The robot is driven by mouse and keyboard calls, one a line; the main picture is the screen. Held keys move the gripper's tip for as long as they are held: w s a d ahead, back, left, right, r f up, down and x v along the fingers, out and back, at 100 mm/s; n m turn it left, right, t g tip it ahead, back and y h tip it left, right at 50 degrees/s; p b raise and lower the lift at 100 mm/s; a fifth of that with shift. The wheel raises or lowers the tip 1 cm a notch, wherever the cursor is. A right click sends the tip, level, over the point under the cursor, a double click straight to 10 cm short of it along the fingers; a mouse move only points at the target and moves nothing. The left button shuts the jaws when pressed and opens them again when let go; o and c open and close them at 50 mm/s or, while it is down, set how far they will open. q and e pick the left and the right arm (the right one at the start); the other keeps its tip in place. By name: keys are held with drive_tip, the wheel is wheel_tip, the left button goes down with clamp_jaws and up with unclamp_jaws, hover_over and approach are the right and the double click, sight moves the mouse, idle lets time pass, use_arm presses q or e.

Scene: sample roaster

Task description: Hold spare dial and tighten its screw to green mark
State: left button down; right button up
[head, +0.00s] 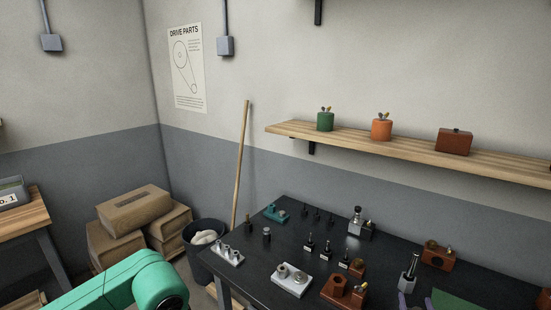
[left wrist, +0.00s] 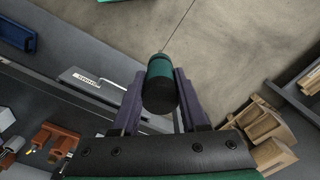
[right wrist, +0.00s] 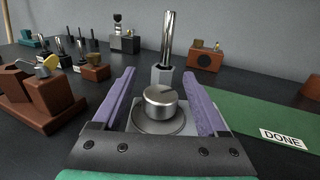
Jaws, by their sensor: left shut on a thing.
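A silver round knob, seemingly the spare dial (right wrist: 160,98), sits on a round metal flange on a light plate in the right wrist view. My right gripper (right wrist: 164,92) is open, with one purple finger either side of the knob and gaps between. In the head view only the tips of my right gripper (head: 416,301) show, at the bottom edge. My left gripper (left wrist: 160,85) is shut on a screwdriver-like tool (left wrist: 160,72) with a teal and black handle and thin shaft. The tool is held above the floor beside the table. The dial's screw and green mark cannot be made out.
A metal post on a stand (right wrist: 167,50) rises just behind the knob. A green mat (right wrist: 245,115) with a DONE label lies to its right. Brown blocks (right wrist: 38,100) stand at left. The black table (head: 262,285) carries several small parts; a bucket (head: 203,262) stands beside it.

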drive_tip(key=shift+s, duration=0.1)
use_arm(q)
drive_tip(key=shift+s, duration=0.1)
use_arm(e)
drive_tip(key=v, duration=0.7)
drive_tip(key=shift+s+a+r, duration=0.1)
drive_tip(key=shift+s+a, duration=0.1)
drive_tip(key=shift+w, duration=0.1)
